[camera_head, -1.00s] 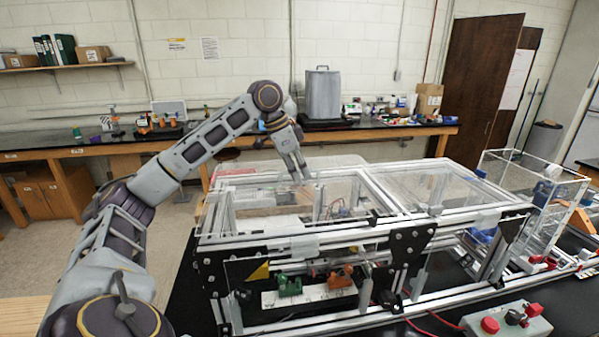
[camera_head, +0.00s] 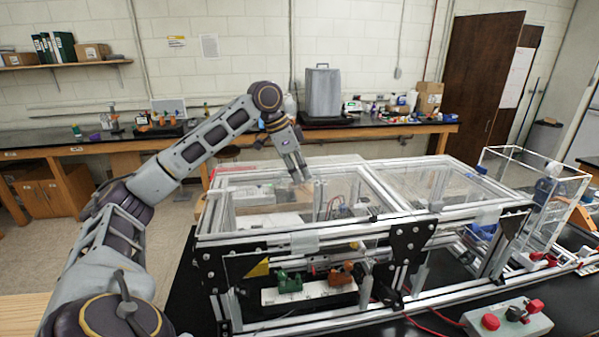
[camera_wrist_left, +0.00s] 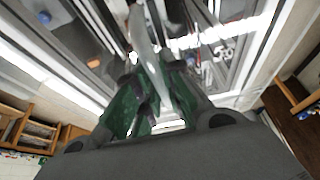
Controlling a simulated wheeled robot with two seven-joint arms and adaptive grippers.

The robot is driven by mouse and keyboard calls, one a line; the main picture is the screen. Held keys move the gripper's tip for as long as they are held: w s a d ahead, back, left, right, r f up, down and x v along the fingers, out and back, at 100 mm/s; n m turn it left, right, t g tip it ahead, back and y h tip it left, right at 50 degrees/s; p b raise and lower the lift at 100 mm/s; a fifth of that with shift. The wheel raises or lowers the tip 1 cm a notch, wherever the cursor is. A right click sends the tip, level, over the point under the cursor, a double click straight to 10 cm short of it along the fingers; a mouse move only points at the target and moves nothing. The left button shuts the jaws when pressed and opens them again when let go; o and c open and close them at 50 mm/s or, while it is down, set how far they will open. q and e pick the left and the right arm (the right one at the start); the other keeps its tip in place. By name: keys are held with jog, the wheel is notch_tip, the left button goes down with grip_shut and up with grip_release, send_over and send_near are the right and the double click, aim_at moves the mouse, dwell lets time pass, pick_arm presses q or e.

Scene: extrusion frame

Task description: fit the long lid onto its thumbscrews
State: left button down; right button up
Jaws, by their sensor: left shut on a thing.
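My left gripper (camera_head: 302,179) reaches down over the back left part of the aluminium extrusion frame (camera_head: 330,240). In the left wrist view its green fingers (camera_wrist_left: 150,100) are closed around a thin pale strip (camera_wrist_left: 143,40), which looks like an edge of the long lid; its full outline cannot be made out. Clear panels lie across the frame top, and I cannot tell which of them is the lid. My right gripper is out of view.
Green (camera_head: 288,283) and orange-brown (camera_head: 341,277) parts sit low inside the frame front. A control box with red buttons (camera_head: 508,319) stands at the front right. A clear-walled cage (camera_head: 535,195) stands at the right end. A workbench (camera_head: 240,140) runs along the back wall.

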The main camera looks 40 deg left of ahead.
pick_arm(q)
jog(key=shift+f+b, duration=0.3)
jog(key=shift+f, duration=0.1)
dwell(0.3)
jog(key=shift+f+b, duration=0.5)
jog(key=shift+f, duration=0.25)
dwell(0.4)
jog(key=c, duration=1.5)
grip_release()
jog(key=shift+o, duration=0.2)
jog(key=shift+s, duration=0.1)
jog(key=shift+f, duration=0.1)
jog(key=shift+v, duration=6.1)
jog(key=shift+d+f, duration=0.1)
jog(key=shift+d, duration=0.05)
